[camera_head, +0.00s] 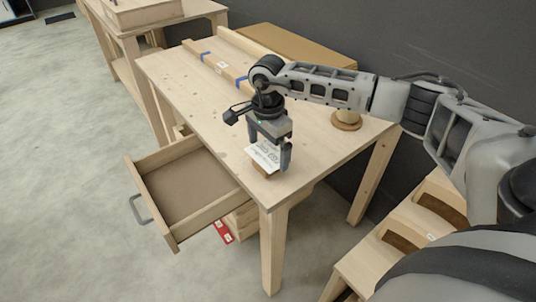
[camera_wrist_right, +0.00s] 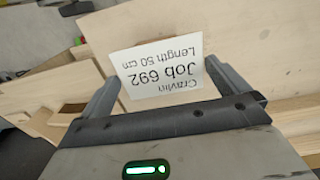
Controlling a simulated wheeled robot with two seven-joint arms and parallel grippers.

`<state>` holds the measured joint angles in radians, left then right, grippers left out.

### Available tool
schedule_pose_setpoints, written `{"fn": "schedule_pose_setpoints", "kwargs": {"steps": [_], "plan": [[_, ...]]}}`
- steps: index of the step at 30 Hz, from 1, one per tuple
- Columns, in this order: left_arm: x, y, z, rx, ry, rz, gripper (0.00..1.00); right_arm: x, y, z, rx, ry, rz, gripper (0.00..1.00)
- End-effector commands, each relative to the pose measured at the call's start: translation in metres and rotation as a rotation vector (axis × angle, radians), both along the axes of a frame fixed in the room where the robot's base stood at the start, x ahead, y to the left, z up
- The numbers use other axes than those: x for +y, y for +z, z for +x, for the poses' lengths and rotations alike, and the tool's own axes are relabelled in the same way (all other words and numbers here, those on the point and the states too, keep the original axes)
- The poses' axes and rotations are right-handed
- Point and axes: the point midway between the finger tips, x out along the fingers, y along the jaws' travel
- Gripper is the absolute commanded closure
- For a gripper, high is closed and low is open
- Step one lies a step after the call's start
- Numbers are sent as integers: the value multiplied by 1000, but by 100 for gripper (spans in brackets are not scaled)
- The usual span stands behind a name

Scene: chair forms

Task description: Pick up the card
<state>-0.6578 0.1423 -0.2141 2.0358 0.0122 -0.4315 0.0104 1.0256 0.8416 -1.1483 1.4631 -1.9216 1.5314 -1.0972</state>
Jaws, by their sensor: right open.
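The white card (camera_head: 261,157) is near the front edge of the wooden table (camera_head: 195,101). It leans tilted on a small wooden holder (camera_head: 266,174). In the right wrist view the card (camera_wrist_right: 158,70) shows upside-down print with "Job 692" and "Length 50 cm". My right gripper (camera_head: 270,156) is open and points down at the card. Its two fingers stand on either side of the card, which lies between them in the wrist view. I cannot tell whether either finger touches it. My left gripper is not in view.
An open, empty-looking drawer (camera_head: 160,205) juts out from the table's front left. Wooden strips with blue bands (camera_head: 222,68) lie along the back. A round wooden piece (camera_head: 346,121) stands at the right. A red item (camera_head: 223,231) shows below. The table's left part is clear.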

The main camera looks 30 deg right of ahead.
Motion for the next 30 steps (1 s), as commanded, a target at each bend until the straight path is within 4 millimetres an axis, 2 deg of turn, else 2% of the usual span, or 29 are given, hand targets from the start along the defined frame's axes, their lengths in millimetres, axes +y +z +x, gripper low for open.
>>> {"fn": "schedule_pose_setpoints", "kwargs": {"steps": [9, 10, 12, 13, 23, 26, 30], "plan": [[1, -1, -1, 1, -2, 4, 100, 0, -1, 0, 0, 0, 0, 0], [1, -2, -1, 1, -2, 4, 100, 0, -1, 0, 0, 0, 0, 6], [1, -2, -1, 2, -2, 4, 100, 0, -1, 0, 0, 0, 0, 25], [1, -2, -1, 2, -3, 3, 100, 0, -1, 0, 0, 0, 0, 27], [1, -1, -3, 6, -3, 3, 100, 0, 1, 0, 0, 0, 0, 27], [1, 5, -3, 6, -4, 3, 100, 0, 6, 0, 0, 0, 0, 27], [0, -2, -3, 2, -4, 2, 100, 0, 20, 1, -5, 0, 0, 27]]}}
